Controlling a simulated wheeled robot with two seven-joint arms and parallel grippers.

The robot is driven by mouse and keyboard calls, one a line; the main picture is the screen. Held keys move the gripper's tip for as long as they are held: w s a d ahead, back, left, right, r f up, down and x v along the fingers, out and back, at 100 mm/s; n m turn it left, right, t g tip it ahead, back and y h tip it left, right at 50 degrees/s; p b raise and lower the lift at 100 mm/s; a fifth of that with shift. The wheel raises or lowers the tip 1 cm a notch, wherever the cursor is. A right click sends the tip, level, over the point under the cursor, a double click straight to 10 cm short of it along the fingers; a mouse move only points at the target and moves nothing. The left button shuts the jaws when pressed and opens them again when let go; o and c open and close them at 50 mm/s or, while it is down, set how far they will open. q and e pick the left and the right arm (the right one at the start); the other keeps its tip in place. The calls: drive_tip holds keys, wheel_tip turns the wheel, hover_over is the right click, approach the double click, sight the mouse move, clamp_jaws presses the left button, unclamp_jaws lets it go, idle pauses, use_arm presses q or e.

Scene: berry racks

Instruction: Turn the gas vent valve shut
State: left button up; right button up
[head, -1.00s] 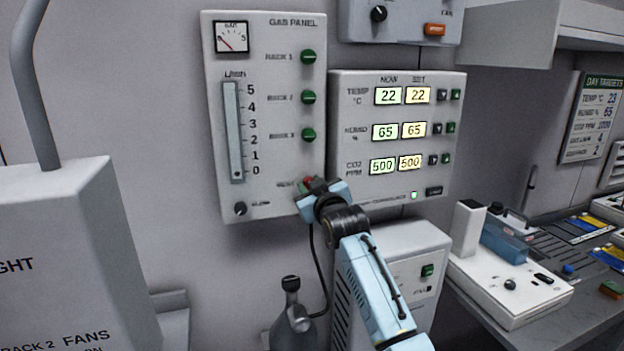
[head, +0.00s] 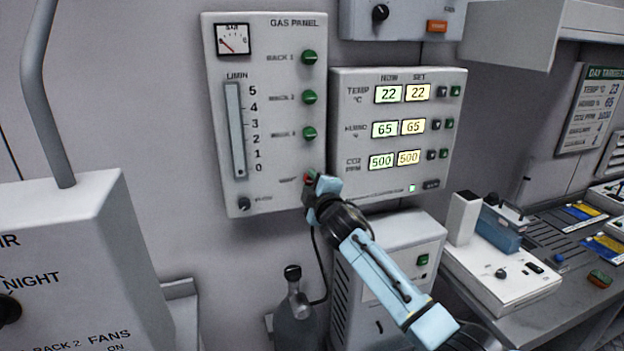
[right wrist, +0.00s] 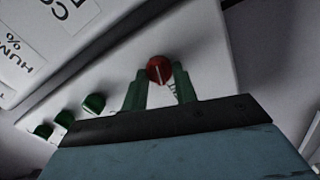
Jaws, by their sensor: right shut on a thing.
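The vent valve is a small red knob (head: 309,176) at the lower right of the gas panel (head: 285,185), below a column of green rack knobs. My right gripper (head: 313,184) is at this knob and hides part of it in the head view. In the right wrist view the red knob (right wrist: 160,69) with a pale line across its face sits between the two green fingers of my right gripper (right wrist: 160,88), which is shut on it. My left gripper is not in view.
A control panel (head: 450,110) with lit readouts adjoins the gas panel on the right. A gas bottle (head: 294,318) and a white cabinet (head: 405,238) stand below. A white box (head: 75,235) is at left, and a bench (head: 545,318) with devices is at right.

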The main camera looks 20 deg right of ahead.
drive_tip(key=shift+n+p, duration=0.45)
drive_tip(key=shift+n, duration=1.15)
drive_tip(key=o, duration=0.9)
drive_tip(key=shift+o, duration=0.2)
drive_tip(key=shift+s+f, duration=0.1)
drive_tip(key=shift+s, duration=0.45)
drive_tip(key=s, duration=1.2)
drive_tip(key=shift+s+d, duration=0.15)
drive_tip(key=shift+d, duration=0.1)
